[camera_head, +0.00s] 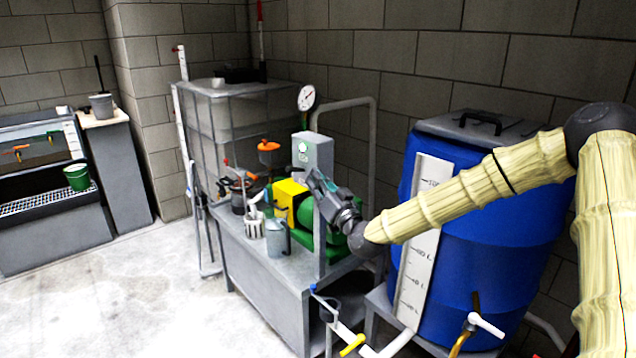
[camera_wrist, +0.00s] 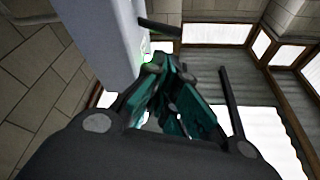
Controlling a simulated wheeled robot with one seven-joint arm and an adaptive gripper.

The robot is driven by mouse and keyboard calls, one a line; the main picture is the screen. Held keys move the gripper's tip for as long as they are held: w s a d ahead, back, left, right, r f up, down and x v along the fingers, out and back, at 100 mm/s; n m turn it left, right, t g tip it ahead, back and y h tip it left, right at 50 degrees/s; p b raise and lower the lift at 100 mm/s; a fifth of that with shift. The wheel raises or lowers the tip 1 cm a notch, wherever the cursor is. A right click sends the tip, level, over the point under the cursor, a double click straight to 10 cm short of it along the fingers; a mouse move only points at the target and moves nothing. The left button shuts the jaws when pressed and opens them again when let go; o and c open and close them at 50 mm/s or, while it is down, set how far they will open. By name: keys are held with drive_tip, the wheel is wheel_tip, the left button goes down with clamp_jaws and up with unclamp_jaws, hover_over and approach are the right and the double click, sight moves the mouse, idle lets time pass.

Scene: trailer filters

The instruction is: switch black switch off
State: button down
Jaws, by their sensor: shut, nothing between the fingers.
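A grey control box (camera_head: 313,150) with a round green-and-white light on its front stands on the metal bench behind the pump. It also shows as a pale grey post-like shape in the wrist view (camera_wrist: 95,35), with a green glow near its edge. My gripper (camera_head: 313,177) is shut and empty, in front of the lower part of the box. Its teal fingers (camera_wrist: 160,66) come together close to the box edge in the wrist view. I cannot tell whether they touch it. I cannot make out the black switch for certain. A dark bar (camera_wrist: 160,29) shows beside the box.

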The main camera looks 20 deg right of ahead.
sight(296, 170)
drive_tip(key=shift+p+x, duration=0.3)
drive_tip(key=shift+x, duration=3.15)
